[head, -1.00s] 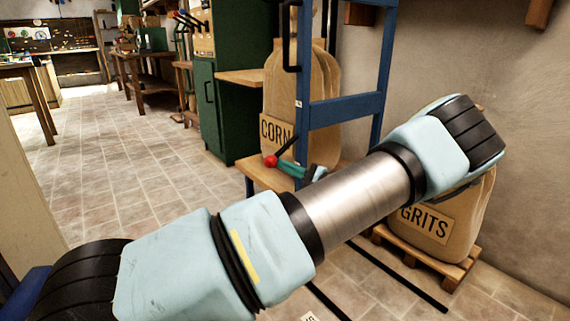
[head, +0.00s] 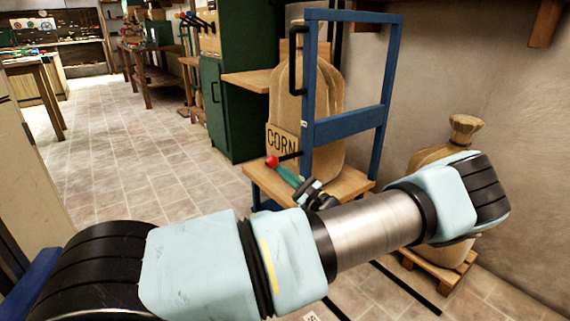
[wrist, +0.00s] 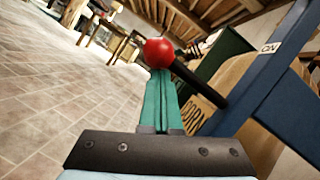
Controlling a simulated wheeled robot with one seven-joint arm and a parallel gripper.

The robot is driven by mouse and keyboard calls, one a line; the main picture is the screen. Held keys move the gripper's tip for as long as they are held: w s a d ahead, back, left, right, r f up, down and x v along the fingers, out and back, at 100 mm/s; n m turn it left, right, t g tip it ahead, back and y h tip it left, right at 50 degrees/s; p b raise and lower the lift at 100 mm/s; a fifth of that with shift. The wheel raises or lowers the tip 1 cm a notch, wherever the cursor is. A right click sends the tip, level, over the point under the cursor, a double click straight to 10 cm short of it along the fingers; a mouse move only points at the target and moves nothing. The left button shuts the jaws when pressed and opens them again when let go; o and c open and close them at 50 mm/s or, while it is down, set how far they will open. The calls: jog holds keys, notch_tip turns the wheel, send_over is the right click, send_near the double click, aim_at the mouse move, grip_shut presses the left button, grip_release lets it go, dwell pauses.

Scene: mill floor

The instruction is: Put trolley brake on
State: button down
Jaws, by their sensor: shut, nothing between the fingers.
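The trolley has a blue upright frame (head: 345,125) and a wooden deck (head: 350,187). Its brake lever is a black rod with a red ball knob (head: 272,161); the rod runs from the frame's near post to the left, dipping slightly. In the wrist view the red knob (wrist: 158,52) is right at my fingertips, with the black rod (wrist: 200,82) slanting down right to the blue post. A white ON label (wrist: 270,47) is on that post, above the rod. My gripper (head: 277,168) has teal fingers, shut and empty, against or just below the knob; exact contact is unclear.
A CORN sack (head: 325,110) stands on the trolley. A second sack (head: 440,158) sits on a pallet (head: 440,272) by the right wall. A green cabinet (head: 212,105) and wooden shelf stand behind. The tiled floor (head: 150,165) at left is clear.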

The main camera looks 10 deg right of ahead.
notch_tip(320, 180, up, 4)
jog(key=m+t+p, duration=0.1)
jog(key=m+p, duration=0.1)
jog(key=m+h+p, duration=0.1)
jog(key=m+p, duration=0.1)
jog(key=m, duration=0.1)
jog(key=shift+s+a+f+t+h, duration=0.1)
jog(key=shift+a+f+t+h, duration=0.1)
jog(key=shift+t+h, duration=0.15)
jog(key=shift+d+r+p, duration=0.1)
jog(key=shift+r+p, duration=0.25)
jog(key=shift+p, duration=0.35)
jog(key=b, duration=0.3)
send_near(282, 158)
jog(key=f, duration=0.1)
jog(key=s+f, duration=0.1)
jog(key=f, duration=0.1)
jog(key=shift+a+f, duration=0.15)
jog(key=shift+a, duration=0.1)
